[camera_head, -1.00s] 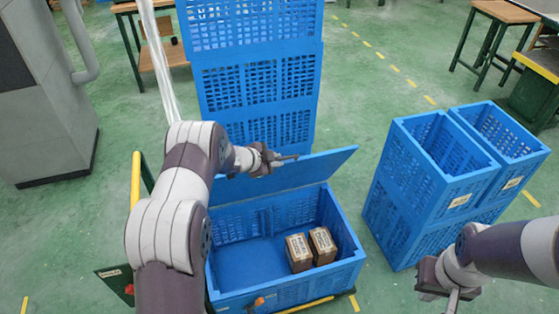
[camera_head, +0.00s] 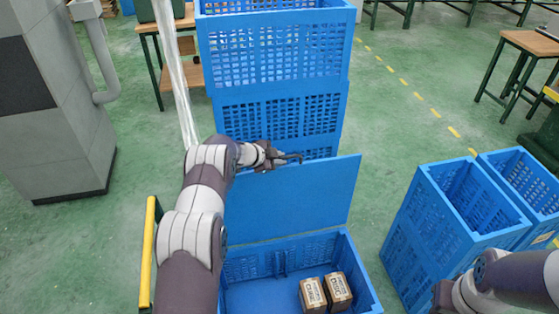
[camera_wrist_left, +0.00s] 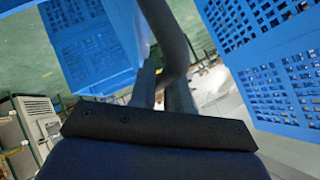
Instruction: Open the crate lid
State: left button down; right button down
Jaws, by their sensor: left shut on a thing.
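The blue crate (camera_head: 367,279) stands low in the head view, with its blue lid (camera_head: 300,202) raised nearly upright at its far side. Two brown boxes (camera_head: 326,292) sit inside the crate. My left gripper (camera_head: 292,158) is at the lid's top edge and looks closed; its fingers also show in the left wrist view (camera_wrist_left: 165,85), with part of them hidden. I cannot tell exactly how the fingers meet the lid edge. My right gripper (camera_head: 442,299) is at the lower right, mostly cut off by the frame edge and its own arm.
Stacked blue crates (camera_head: 280,50) stand just behind the lid. More blue crates (camera_head: 428,225) stand to the right. A grey cabinet (camera_head: 50,100) is at the left. A yellow rail (camera_head: 149,250) runs beside my left arm. Green floor is open between the crates.

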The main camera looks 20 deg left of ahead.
pick_arm(q)
jog(key=shift+s+f, duration=0.1)
jog(key=shift+f, duration=0.05)
jog(key=c, duration=1.2)
grip_release()
jog(key=shift+s+d+f, duration=0.1)
jog(key=shift+s+a+r, duration=0.2)
jog(key=shift+s+r, duration=0.1)
jog(key=shift+r, duration=0.05)
jog(key=b+v, duration=0.1)
jog(key=v, duration=1.1)
jog(key=shift+w+r, duration=0.15)
jog(key=shift+r, duration=0.05)
